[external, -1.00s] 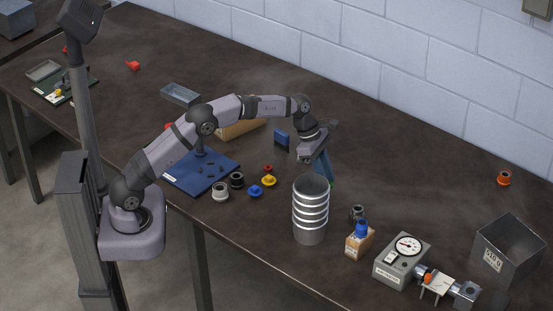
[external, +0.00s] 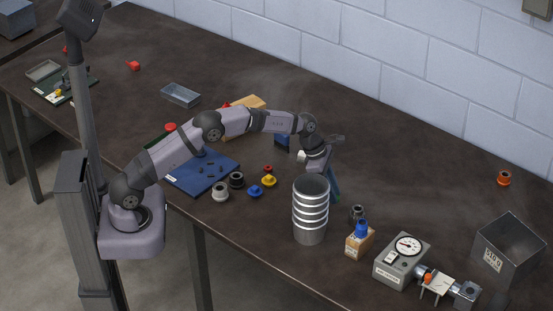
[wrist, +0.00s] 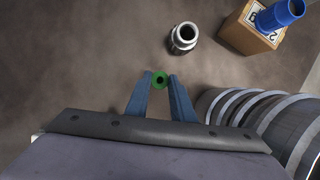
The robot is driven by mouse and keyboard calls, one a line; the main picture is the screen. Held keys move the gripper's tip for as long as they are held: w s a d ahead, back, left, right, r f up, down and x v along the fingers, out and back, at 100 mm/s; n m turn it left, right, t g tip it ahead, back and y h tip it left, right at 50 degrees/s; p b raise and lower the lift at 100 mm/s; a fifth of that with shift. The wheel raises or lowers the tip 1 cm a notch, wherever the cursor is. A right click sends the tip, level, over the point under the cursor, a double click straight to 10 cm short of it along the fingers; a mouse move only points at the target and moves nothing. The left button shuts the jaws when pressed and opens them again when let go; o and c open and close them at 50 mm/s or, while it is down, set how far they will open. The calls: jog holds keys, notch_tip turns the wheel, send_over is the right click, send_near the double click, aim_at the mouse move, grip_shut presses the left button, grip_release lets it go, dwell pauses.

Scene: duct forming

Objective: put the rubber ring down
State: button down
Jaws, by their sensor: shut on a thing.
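The rubber ring (wrist: 160,81) is small and green with a dark hole. In the wrist view it sits between the blue fingertips of my gripper (wrist: 160,82), which are shut on it. In the external view my gripper (external: 335,197) points down just behind and right of the ribbed metal duct (external: 311,212). The ring cannot be made out there. I cannot tell whether the ring touches the table.
The duct (wrist: 283,122) stands close on the right in the wrist view. A dark-and-silver fitting (wrist: 184,38) and a wooden block with a blue part (wrist: 250,33) are ahead. A gauge box (external: 402,262) stands further right. Bare table lies ahead-left of the ring.

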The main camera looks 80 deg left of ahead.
jog(key=shift+f+p, duration=0.4)
jog(key=shift+f, duration=1.6)
jog(key=c, duration=1.5)
grip_release()
jog(key=shift+f, duration=0.15)
jog(key=shift+c, duration=0.2)
jog(key=b+v, duration=0.2)
jog(key=v, duration=1)
jog(key=shift+s, duration=0.1)
